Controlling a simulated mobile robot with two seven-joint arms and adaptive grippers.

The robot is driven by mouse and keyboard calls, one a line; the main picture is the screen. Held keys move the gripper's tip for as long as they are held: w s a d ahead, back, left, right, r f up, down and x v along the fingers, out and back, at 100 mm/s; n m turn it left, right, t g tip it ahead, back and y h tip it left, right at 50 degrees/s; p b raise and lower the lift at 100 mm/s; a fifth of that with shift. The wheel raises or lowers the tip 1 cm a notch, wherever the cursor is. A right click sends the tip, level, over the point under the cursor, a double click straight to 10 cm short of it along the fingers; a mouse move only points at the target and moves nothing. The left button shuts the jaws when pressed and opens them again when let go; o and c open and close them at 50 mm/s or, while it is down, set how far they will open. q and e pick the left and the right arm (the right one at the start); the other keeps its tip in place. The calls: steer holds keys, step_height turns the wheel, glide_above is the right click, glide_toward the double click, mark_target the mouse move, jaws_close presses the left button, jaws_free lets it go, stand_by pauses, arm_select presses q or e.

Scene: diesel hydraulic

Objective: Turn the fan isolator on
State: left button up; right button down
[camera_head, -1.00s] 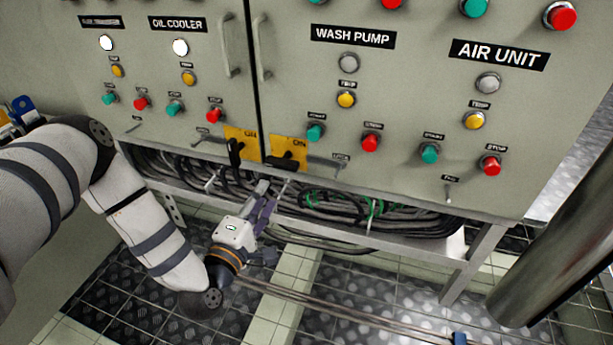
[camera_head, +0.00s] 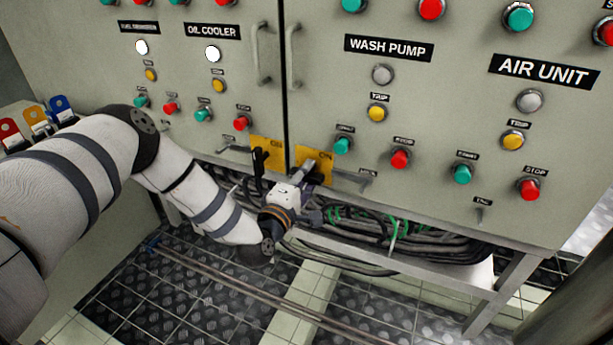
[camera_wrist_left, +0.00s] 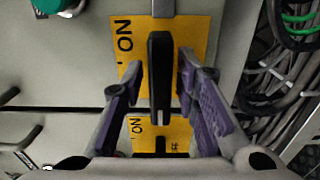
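Two yellow isolator plates are on the lower edge of the grey cabinet: a left plate (camera_head: 267,151) with a black handle (camera_head: 259,165), and a right plate (camera_head: 325,161). No label reading "fan" is legible. My left gripper (camera_head: 305,174) is in front of the right plate and hides its handle in the head view. In the left wrist view, that plate (camera_wrist_left: 129,52) reads ON, and its black handle (camera_wrist_left: 160,80) stands between my two purple fingers, which are apart with small visible gaps. The other plate (camera_wrist_left: 180,130) shows lower down. My right gripper is not in view.
Red, green and yellow buttons cover the cabinet above, such as the wash pump's red button (camera_head: 401,159). Metal door handles (camera_head: 298,58) stick out above the plates. Bundled cables (camera_head: 400,235) hang under the cabinet. The tiled floor in front holds a pipe (camera_head: 230,285).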

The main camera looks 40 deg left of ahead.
arm_select(q)
jaws_close()
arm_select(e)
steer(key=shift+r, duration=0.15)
arm_select(q)
steer(key=m+p, duration=0.2)
steer(key=m, duration=0.2)
steer(key=shift+r, duration=0.15)
steer(key=m+p, duration=0.2)
steer(key=m, duration=0.2)
steer(key=shift+m, duration=0.3)
steer(key=m+p, duration=0.2)
steer(key=m, duration=0.2)
steer(key=shift+m+p, duration=0.5)
steer(key=shift+m, duration=2)
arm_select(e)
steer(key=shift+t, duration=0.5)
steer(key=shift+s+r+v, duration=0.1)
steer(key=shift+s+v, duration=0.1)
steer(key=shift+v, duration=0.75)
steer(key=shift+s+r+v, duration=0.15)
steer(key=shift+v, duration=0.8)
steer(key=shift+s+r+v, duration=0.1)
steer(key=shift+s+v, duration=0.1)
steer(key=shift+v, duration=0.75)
arm_select(q)
steer(key=shift+m, duration=0.3)
